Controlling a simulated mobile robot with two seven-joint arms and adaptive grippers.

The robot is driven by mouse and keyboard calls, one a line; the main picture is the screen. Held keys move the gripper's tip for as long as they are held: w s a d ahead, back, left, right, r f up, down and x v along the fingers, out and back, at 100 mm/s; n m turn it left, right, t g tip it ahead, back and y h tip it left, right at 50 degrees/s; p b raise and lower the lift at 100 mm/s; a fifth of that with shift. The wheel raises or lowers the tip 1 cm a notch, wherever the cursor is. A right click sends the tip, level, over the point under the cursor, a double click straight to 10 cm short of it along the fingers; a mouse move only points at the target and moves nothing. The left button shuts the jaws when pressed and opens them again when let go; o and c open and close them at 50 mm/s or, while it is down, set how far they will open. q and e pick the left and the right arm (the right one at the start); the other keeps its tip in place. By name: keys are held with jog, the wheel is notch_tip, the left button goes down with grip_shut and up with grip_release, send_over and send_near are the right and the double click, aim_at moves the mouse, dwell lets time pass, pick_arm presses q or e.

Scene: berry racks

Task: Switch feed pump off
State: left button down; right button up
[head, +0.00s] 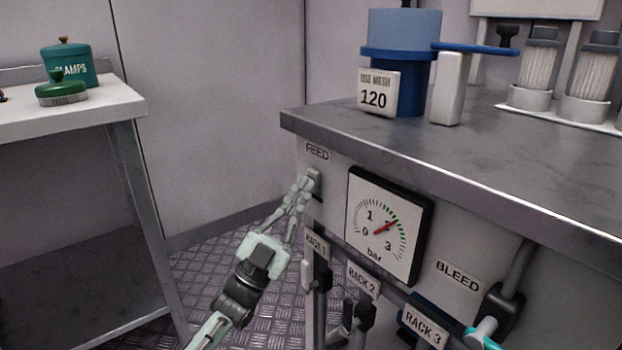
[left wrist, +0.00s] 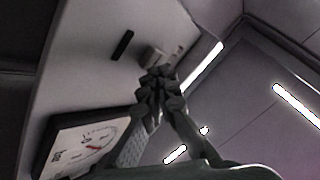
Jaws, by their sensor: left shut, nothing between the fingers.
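The feed switch (head: 315,179) is a small grey piece on the bench's pale front panel, just below the FEED label (head: 317,152). My left gripper (head: 304,184) is shut and empty, with its fingertips right at the switch and partly covering it. I cannot tell whether they touch it, nor how the switch is set. In the left wrist view, the shut fingertips (left wrist: 158,82) are in front of a small grey block beside the panel's edge, likely the switch. My right gripper is not in view.
A pressure gauge (head: 389,225) is right of the switch, its red needle near 2 bar. Rack labels and valve handles are below it. The bench top's edge (head: 450,180) overhangs the panel. Another table (head: 90,115) stands left, with open floor between.

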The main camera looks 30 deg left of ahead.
pick_arm(q)
jog(key=shift+s+a, duration=0.2)
jog(key=shift+s, duration=0.2)
jog(key=shift+s, duration=0.15)
jog(key=s, duration=0.1)
jog(key=s+a+p, duration=0.1)
jog(key=s, duration=0.1)
jog(key=s+a+p, duration=0.1)
jog(key=s, duration=0.1)
jog(key=shift+s+a, duration=0.15)
dwell(1.4)
